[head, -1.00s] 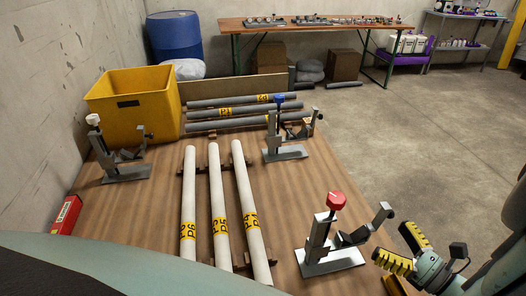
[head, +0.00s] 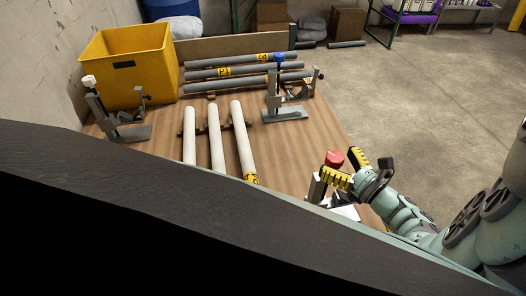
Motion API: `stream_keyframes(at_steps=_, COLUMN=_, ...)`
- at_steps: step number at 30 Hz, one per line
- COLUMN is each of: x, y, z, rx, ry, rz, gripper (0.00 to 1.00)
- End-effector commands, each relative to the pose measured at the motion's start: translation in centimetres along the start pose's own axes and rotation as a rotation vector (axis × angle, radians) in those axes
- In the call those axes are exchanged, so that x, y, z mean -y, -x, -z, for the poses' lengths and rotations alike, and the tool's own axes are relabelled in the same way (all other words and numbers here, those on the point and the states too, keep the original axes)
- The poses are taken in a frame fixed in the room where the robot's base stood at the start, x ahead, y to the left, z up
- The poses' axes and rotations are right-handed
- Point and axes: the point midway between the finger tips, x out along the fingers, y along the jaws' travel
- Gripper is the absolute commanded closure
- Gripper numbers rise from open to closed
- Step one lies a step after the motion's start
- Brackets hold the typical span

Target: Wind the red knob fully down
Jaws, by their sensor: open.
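The red knob (head: 334,159) tops the nearest metal clamp stand (head: 317,188) on the wooden table's right side. My gripper (head: 347,170) is at the knob, with its yellow-padded fingers spread open. One finger shows in front of the knob and the other to its right. I cannot tell whether either finger touches it.
A stand with a blue knob (head: 279,58) and one with a white knob (head: 89,81) stand farther back. White pipes (head: 215,140) lie mid-table, grey pipes (head: 235,71) behind them. A yellow bin (head: 128,66) is at the back left. Open floor lies to the right.

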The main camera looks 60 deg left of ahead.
Motion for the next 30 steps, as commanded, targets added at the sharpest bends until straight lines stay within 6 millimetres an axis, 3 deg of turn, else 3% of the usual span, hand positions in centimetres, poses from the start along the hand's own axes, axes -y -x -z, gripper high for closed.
stream_keyframes(at_steps=4, x=-0.22, y=-1.15, z=-0.01, rx=0.001, ry=0.0, rz=-0.007, gripper=0.18)
stream_keyframes(at_steps=14, x=-0.18, y=-1.33, z=0.01, rx=0.0, ry=0.0, rz=-0.005, gripper=0.17)
stream_keyframes(at_steps=30, x=-0.08, y=-1.24, z=0.01, rx=0.0, ry=0.0, rz=-0.002, gripper=0.72)
